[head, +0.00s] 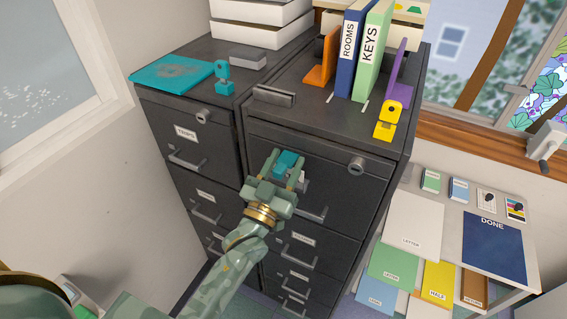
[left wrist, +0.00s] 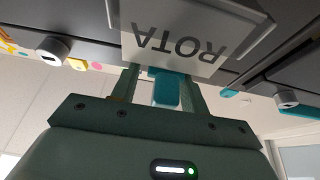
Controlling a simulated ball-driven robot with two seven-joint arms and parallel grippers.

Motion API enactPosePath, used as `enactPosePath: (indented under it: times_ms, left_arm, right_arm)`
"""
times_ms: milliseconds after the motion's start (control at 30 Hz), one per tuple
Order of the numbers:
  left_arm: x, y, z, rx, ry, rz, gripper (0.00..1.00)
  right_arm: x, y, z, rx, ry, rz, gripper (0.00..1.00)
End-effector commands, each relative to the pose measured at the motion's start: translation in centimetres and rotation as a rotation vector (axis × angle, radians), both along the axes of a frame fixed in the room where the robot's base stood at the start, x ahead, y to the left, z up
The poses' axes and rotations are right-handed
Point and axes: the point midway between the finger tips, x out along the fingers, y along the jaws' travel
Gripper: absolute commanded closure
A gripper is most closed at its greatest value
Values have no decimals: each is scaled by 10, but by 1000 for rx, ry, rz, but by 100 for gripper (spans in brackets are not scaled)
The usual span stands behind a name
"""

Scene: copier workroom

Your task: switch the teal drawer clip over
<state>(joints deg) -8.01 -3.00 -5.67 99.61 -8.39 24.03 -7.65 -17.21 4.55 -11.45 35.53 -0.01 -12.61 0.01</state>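The teal clip (head: 288,161) is at the front of the right-hand grey cabinet (head: 333,172), by its top drawer. My left gripper (head: 281,172) reaches up to that drawer front, with one finger on each side of the clip. In the left wrist view the clip (left wrist: 165,92) shows between the two fingers, below the ROTA label (left wrist: 178,42). A narrow gap seems to lie beside it, so I cannot tell whether the fingers press on it. The fingers hide part of the clip. My right gripper is not in view.
Another cabinet (head: 200,165) stands on the left. On top are a teal folder (head: 172,74), a small teal object (head: 224,80), a yellow object (head: 388,120), and ROOMS (head: 348,45) and KEYS (head: 371,50) binders. A table with paper trays (head: 412,225) stands right.

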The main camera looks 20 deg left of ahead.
Motion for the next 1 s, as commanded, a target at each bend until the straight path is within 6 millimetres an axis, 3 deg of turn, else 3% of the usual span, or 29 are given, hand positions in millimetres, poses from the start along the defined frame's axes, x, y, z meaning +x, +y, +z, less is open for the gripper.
enactPosePath:
  times_ms: [267, 433, 800, 1000]
  left_arm:
    - [0, 0, 1, 0, -2, 0, 56]
    - [-15, 1, -8, 0, 1, 0, 56]
    - [-104, 8, -47, 0, 4, -1, 56]
    - [-138, 11, -59, 0, 1, -1, 56]
  right_arm:
    - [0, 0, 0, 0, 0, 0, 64]
    - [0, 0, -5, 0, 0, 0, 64]
    - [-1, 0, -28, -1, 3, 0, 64]
    - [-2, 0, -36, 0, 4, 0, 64]
